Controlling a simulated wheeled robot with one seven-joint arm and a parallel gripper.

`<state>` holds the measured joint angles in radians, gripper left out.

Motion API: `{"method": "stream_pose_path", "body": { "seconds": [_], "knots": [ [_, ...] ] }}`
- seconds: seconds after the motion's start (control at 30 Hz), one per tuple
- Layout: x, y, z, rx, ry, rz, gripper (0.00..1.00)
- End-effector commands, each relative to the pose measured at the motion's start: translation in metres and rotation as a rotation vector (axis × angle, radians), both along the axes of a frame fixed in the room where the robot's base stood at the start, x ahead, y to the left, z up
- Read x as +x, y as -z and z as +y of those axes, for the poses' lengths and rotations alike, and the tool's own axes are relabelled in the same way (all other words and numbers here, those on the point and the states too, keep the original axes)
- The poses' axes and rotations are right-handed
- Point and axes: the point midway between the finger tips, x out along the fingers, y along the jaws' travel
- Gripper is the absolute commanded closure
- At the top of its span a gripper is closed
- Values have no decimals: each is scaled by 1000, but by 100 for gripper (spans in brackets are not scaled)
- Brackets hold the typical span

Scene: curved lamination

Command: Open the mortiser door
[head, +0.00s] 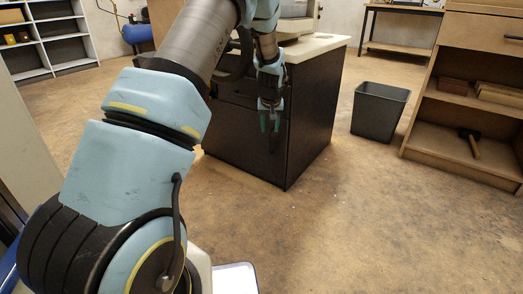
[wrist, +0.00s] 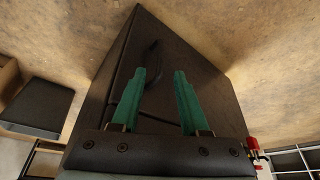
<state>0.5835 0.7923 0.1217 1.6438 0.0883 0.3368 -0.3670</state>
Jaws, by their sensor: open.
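The door looks closed. My gripper (head: 270,128) is in front of the cabinet; its green fingers (wrist: 160,72) are apart with nothing between them. The handle lies just beyond the left fingertip in the wrist view; contact cannot be told.
A dark waste bin (head: 380,110) stands right of the cabinet. A wooden shelf unit (head: 460,95) with a mallet (head: 470,142) is at the far right. A metal shelf (head: 45,40) and a blue tank (head: 135,33) are at the back left. The floor in front is clear.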

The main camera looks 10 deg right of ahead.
Motion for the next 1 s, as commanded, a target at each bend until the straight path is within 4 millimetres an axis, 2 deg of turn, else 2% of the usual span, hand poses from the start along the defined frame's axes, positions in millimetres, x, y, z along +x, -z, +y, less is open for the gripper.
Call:
{"method": "stream_pose_path", "body": {
  "seconds": [0.17,0.6,0.8,1.0],
  "knots": [
    [5,15,-3,0,1,-2,55],
    [33,87,-9,0,1,-2,55],
    [40,101,-11,-1,1,-2,55],
    [41,102,-11,-1,1,-2,55]
  ]
}}
